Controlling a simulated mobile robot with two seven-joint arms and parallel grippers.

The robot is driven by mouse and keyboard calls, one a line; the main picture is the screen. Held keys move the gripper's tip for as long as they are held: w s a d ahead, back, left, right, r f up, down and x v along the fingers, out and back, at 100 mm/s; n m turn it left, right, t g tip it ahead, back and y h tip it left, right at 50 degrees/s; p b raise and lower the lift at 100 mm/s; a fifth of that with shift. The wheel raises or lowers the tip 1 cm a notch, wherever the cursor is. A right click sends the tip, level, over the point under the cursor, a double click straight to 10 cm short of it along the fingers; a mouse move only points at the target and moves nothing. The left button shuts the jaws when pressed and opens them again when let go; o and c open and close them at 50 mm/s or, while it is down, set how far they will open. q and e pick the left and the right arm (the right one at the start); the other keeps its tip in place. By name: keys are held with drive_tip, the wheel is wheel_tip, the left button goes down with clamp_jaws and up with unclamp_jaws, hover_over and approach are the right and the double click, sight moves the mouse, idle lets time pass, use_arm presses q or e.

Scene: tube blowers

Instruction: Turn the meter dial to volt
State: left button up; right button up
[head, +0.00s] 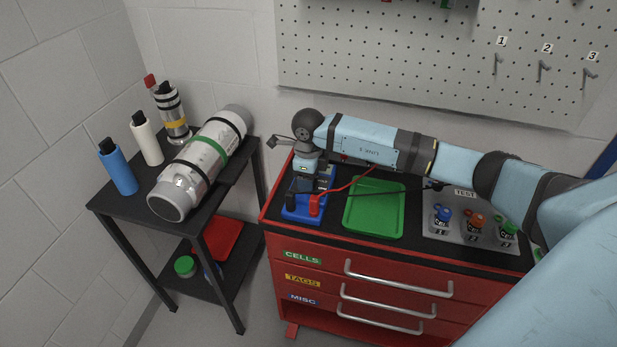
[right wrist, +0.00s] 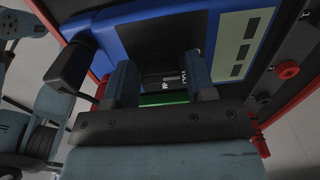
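The meter is a blue box (head: 326,181) with a dark face on the left end of the red cabinet's top. It fills the upper right wrist view (right wrist: 115,35), with a pale display (right wrist: 242,45) showing dark bars. My right gripper (head: 303,188) points down over the meter and hides much of its face. In the right wrist view its two fingers (right wrist: 160,85) stand apart, with dark surface and small white lettering (right wrist: 183,77) between them. The dial is not clearly visible, so its setting cannot be told. My left gripper is not in view.
A red plug (head: 314,205) and a black plug (head: 291,203) stand at the meter's front, with leads running right. A green tray (head: 374,208) lies beside it, then a grey TEST panel (head: 455,207). A black side table (head: 207,222) holds a large cylinder (head: 200,165) and bottles.

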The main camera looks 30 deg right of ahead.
drive_tip(key=c, duration=0.5)
drive_tip(key=shift+c, duration=0.2)
drive_tip(key=shift+m, duration=0.4)
drive_tip(key=m, duration=0.3)
drive_tip(key=shift+d, duration=0.1)
drive_tip(key=m, duration=0.5)
drive_tip(key=shift+d, duration=0.1)
drive_tip(key=o, duration=0.9)
drive_tip(key=shift+o, duration=0.2)
drive_tip(key=shift+r, duration=0.15)
